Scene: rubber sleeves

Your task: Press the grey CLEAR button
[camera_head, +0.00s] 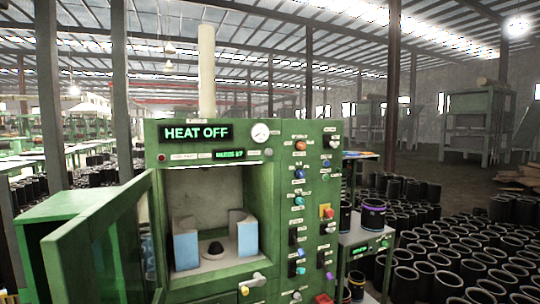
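A green machine (267,185) with an upright control panel (313,190) on its right side stands in front of me. The panel carries several small coloured buttons and knobs with white labels too small to read. A pale grey round control (296,296) sits low on the panel; I cannot tell if it is the CLEAR button. A display (195,132) reads HEAT OFF, and a smaller green-lit display (229,155) is below it. Neither of my grippers is in view.
The machine's green door (97,245) stands open at left. Inside the chamber are two pale blue-sided blocks (186,245) and a black dome (215,249). A side stand (362,236) holds dark sleeves. Many black sleeves (432,262) cover the floor at right.

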